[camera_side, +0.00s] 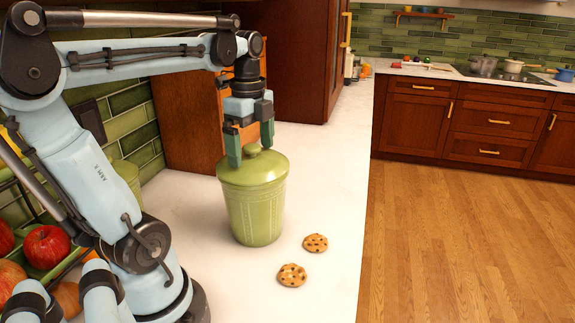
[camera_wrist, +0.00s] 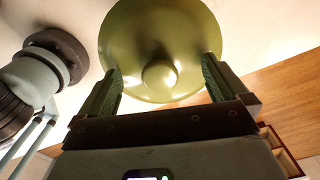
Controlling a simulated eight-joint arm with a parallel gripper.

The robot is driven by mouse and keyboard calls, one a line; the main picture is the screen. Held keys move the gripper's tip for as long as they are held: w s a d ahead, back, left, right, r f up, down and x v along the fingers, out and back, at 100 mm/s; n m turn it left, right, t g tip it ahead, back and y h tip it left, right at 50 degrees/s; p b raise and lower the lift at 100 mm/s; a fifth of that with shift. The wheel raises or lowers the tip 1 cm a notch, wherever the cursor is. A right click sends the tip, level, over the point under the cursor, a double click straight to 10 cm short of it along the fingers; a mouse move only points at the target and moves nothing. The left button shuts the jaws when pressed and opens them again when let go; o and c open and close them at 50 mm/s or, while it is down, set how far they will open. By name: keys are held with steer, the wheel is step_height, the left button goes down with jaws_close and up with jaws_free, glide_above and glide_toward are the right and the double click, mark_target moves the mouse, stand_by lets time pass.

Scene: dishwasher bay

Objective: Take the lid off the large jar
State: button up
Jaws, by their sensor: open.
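A large green jar (camera_side: 256,212) stands upright on the white counter in the side view. Its green lid (camera_side: 262,172) sits on top, with a round knob (camera_side: 252,149) in the middle. My gripper (camera_side: 252,150) is above the lid, pointing down, with its two green fingers apart on either side of the knob. In the wrist view the lid (camera_wrist: 130,45) fills the upper middle, and its knob (camera_wrist: 160,75) lies between the open fingers, with a gap on each side. I cannot tell whether the fingertips touch the lid's top.
Two cookies (camera_side: 292,275) (camera_side: 315,243) lie on the counter (camera_side: 325,180) in front of the jar. A rack with red apples (camera_side: 46,247) is at the left. A wooden cabinet (camera_side: 285,60) stands behind. The counter right of the jar is clear up to its edge.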

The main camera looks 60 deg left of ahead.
steer(key=shift+f, duration=0.35)
steer(key=c, duration=1)
